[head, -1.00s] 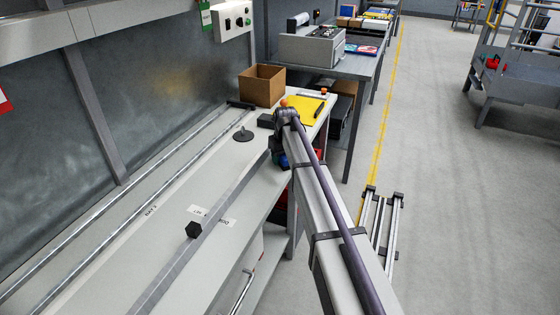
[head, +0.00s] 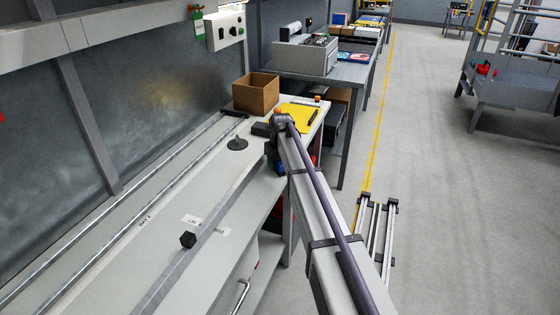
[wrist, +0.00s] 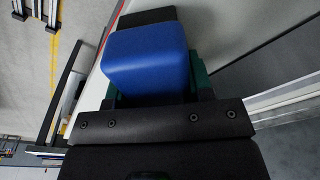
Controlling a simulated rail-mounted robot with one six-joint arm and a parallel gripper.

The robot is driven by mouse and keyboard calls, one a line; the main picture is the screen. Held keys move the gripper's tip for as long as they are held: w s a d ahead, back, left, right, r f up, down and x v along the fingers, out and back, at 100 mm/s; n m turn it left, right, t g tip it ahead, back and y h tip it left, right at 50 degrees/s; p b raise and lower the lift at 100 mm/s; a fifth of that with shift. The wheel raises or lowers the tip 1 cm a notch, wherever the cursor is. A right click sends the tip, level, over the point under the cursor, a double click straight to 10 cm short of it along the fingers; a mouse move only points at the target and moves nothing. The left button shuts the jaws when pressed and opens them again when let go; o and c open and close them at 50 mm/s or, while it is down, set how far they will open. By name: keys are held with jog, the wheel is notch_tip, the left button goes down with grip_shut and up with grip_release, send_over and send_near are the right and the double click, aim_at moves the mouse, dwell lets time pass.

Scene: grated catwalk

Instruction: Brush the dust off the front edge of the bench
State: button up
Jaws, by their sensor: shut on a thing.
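The bench (head: 250,205) is a long pale worktop on the left in the head view, and its front edge runs down from the far end beside my arm. My gripper (wrist: 153,85) is shut on a blue block-shaped handle (wrist: 146,58), with dark green fingers at its two sides. A black part (wrist: 147,17) shows beyond the blue block; I cannot tell whether it is bristles. In the head view a small bit of blue (head: 279,168) shows by the front edge, mostly hidden by my arm. Whether it touches the bench is unclear. I can make out no dust.
A cardboard box (head: 256,93), a yellow sheet (head: 298,117) and a dark round-based piece (head: 237,143) stand on the bench.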

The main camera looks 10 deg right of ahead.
aim_at(268, 182)
jog(key=shift+s+a, duration=0.85)
jog(key=shift+s, duration=0.35)
jog(key=shift+s+a, duration=0.85)
jog(key=shift+s, duration=0.3)
jog(key=shift+s+a, duration=0.85)
jog(key=shift+s, duration=0.35)
jog(key=shift+r, duration=0.15)
notch_tip(268, 182, up, 6)
jog(key=p, duration=0.6)
notch_tip(268, 182, up, 3)
jog(key=p, duration=0.3)
